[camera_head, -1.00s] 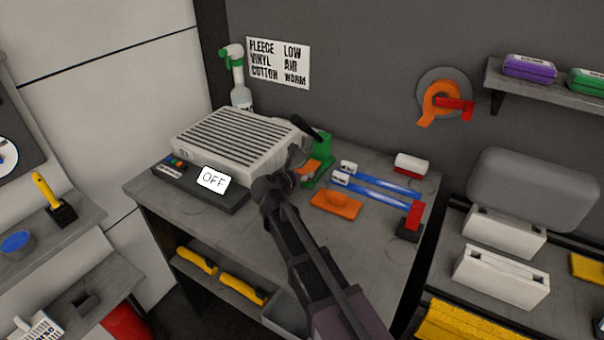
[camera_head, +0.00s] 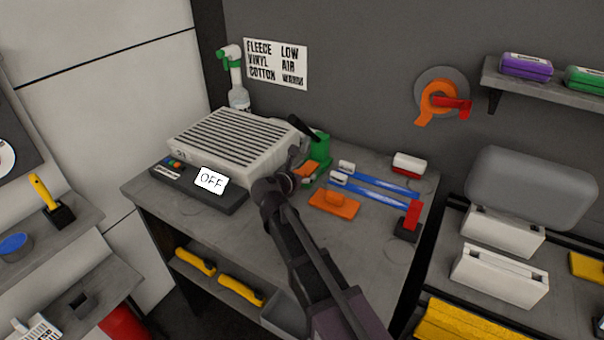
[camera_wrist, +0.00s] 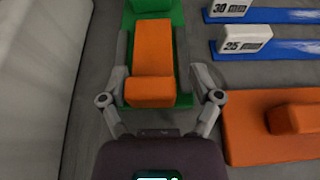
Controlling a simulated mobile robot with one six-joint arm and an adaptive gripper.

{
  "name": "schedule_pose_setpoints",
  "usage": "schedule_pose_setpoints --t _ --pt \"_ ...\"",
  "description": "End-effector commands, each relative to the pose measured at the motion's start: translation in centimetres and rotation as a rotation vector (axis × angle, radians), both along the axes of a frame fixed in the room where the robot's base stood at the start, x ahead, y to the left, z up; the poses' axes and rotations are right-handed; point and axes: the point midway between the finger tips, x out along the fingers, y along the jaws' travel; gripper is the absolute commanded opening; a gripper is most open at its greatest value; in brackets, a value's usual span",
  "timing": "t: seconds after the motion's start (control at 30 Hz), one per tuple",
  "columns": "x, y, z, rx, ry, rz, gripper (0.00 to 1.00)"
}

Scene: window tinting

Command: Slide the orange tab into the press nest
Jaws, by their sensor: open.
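An orange tab (camera_wrist: 153,55) shows in the wrist view, with a raised block at its near end. It lies over the green press base (camera_wrist: 183,98). My open gripper (camera_wrist: 154,75) has one finger on each side of the tab; I cannot tell whether they touch it. In the head view the tab (camera_head: 309,168) is partly hidden by my gripper (camera_head: 294,165). The green press (camera_head: 321,141) stands just behind it with a black lever. How far the tab sits in the nest is not clear.
A white grilled machine (camera_head: 235,145) stands close on the left. An orange plate with a raised block (camera_head: 335,203) lies to the right. Blue strips with white numbered blocks (camera_wrist: 244,42) lie beyond it. The front of the grey table (camera_head: 220,230) is clear.

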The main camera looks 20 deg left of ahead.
Motion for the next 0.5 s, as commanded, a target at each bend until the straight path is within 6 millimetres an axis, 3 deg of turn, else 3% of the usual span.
schedule_pose_setpoints --t 0.03,0.5 --pt "-0.76 0.32 -0.82 0.008 0.028 0.008 0.96" --pt "-0.83 0.53 -0.18 0.008 0.028 0.011 0.96"
